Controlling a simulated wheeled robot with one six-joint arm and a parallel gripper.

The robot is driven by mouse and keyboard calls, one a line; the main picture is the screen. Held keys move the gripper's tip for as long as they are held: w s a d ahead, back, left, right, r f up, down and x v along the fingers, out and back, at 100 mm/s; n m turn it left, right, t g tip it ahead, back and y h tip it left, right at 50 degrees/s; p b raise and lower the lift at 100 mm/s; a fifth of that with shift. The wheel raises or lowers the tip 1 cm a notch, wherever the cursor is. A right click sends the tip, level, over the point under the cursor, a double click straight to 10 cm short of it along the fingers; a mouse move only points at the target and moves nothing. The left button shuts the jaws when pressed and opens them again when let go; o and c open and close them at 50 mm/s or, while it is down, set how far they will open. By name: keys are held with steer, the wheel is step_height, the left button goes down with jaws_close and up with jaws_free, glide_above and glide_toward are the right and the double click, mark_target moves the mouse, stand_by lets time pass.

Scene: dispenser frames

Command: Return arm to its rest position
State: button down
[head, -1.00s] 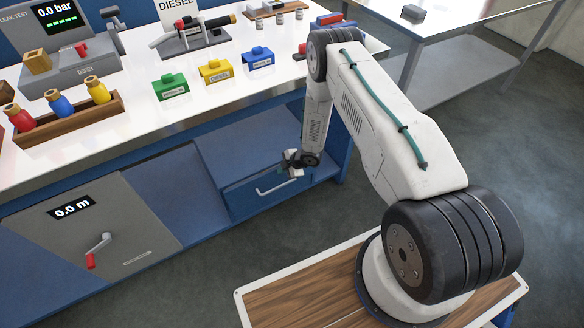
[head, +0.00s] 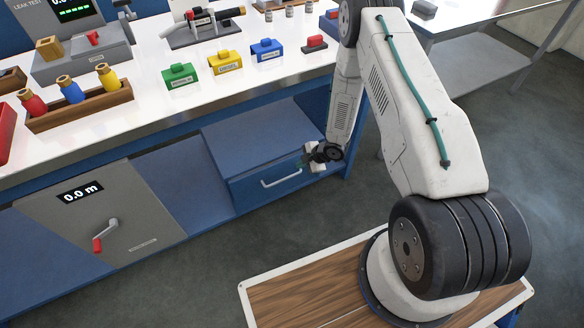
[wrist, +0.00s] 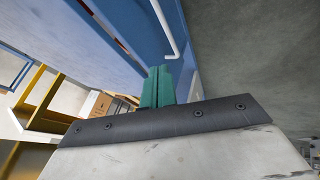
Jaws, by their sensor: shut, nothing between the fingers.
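My gripper (head: 308,160) hangs low in the head view, in front of the blue drawer and below the bench top. In the wrist view its green fingers (wrist: 157,87) are together with nothing between them. The arm is bent, its forearm pointing down from the elbow at the top of the head view. The fingertips are small in the head view and partly hidden by the wrist.
A blue drawer (head: 248,190) with a silver handle (head: 281,178) is right beside my gripper. The grey cabinet (head: 130,230) has a red-knobbed crank (head: 105,235). The white bench top (head: 150,105) carries green, yellow and blue blocks. Open floor lies to the right.

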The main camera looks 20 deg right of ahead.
steer(key=shift+v, duration=0.9)
